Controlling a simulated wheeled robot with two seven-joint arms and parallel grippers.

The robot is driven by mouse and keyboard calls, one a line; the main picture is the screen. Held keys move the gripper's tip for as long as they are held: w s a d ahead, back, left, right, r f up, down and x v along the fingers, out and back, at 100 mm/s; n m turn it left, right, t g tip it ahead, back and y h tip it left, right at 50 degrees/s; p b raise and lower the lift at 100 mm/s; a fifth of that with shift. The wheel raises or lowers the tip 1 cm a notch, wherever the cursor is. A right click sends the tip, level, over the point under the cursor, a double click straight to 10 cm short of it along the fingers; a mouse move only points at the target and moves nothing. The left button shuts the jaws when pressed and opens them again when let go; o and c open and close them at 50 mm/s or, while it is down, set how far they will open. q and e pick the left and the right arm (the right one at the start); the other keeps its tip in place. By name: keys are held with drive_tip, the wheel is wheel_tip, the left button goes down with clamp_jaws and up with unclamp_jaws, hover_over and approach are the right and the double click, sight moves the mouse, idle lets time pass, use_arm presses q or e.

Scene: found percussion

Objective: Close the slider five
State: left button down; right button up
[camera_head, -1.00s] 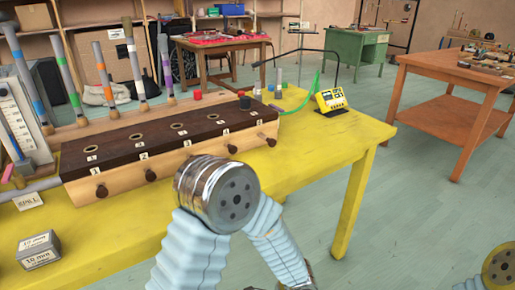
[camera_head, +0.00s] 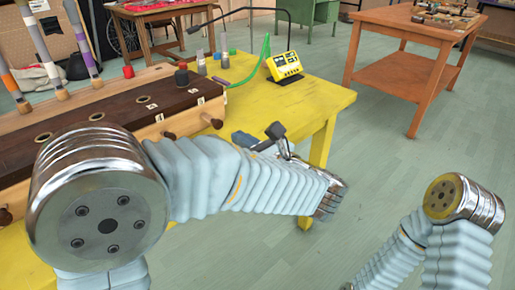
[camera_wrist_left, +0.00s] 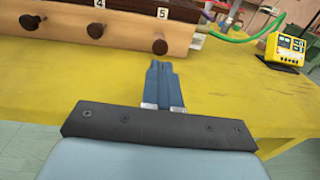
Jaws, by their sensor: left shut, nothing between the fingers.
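The long wooden box (camera_head: 140,125) with a dark top stands on the yellow table, its numbered holes in a row. The round dark knob of slider five (camera_head: 215,122) stands out from the front face below label 5, near the box's right end. It also shows in the left wrist view (camera_wrist_left: 160,46). My left gripper (camera_head: 238,136) is shut and empty, partly hidden by my arm, in front and to the right of that knob. In the left wrist view its blue fingers (camera_wrist_left: 159,66) point toward the box, apart from the knob. My right gripper is out of frame.
Slider four's knob (camera_head: 168,135) is just left, also near the left wrist view's top (camera_wrist_left: 95,30). A yellow device (camera_head: 285,66), a green tube (camera_head: 262,55) and small cylinders stand behind. The yellow table's (camera_head: 318,100) right end is bare.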

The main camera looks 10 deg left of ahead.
sight(218, 124)
use_arm(q)
drive_tip(key=x, duration=0.6)
drive_tip(key=p+x, duration=0.1)
drive_tip(key=x, duration=0.2)
drive_tip(key=shift+a+r, duration=0.1)
drive_tip(key=shift+a, duration=0.2)
idle(0.3)
